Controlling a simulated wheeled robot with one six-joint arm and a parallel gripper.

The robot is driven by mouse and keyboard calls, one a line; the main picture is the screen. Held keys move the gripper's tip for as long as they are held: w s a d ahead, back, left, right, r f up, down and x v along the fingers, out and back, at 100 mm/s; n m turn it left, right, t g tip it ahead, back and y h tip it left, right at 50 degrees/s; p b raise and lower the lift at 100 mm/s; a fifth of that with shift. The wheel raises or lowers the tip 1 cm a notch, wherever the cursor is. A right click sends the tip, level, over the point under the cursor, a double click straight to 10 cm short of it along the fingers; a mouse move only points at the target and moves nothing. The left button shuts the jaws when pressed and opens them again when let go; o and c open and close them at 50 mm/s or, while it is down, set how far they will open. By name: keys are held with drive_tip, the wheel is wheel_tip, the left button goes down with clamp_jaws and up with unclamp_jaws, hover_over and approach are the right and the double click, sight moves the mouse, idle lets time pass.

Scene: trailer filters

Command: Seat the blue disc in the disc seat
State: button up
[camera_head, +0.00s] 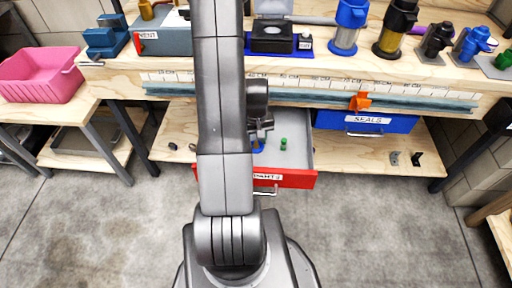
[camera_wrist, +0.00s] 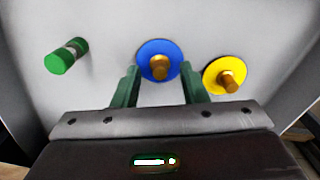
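The blue disc (camera_wrist: 146,53), with a brass knob at its middle, lies flat on the grey floor of an open drawer in the wrist view. It also shows in the head view (camera_head: 258,147), partly hidden by my gripper. My gripper (camera_wrist: 160,72) is open, with its green fingers at either side of the disc's near part. I cannot tell whether the fingers touch it. In the head view my gripper (camera_head: 262,128) hangs over the drawer. I cannot make out the disc seat for certain in either view.
A yellow disc (camera_wrist: 211,76) and a green cylinder (camera_wrist: 67,56) lie beside the blue disc. The drawer's red front (camera_head: 296,179) sticks out below the workbench. A shut blue drawer (camera_head: 367,122) is to its right. Several fixtures stand on the bench top (camera_head: 300,66).

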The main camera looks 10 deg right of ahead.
drive_tip(key=shift+f, duration=0.2)
clamp_jaws()
